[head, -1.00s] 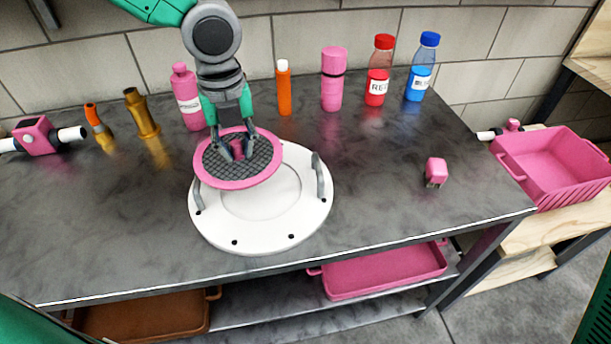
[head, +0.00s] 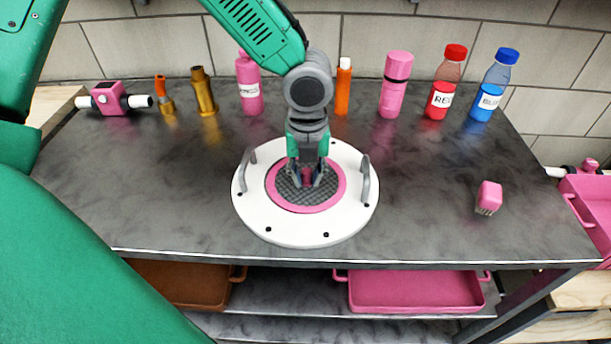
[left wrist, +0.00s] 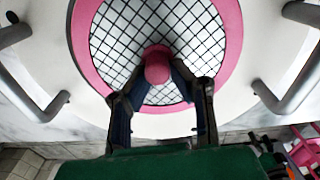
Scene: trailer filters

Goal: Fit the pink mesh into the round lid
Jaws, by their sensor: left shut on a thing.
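The pink mesh (head: 306,207), a pink ring with a dark grid and a pink centre knob, lies over the middle of the white round lid (head: 257,219), between its two grey handles. It looks level and centred; I cannot tell whether it is fully seated. My left gripper (head: 307,183) is shut on the mesh's knob from above. In the left wrist view, the fingers (left wrist: 160,85) flank the knob (left wrist: 157,66), and the pink rim (left wrist: 232,35) shows against the lid. My right gripper is not in view.
Along the back stand a pink bottle (head: 249,84), an orange tube (head: 342,88), a pink canister (head: 394,84), a red bottle (head: 446,85) and a blue bottle (head: 493,87). A small pink brush-like piece (head: 488,197) lies at right. The counter left of the lid is clear.

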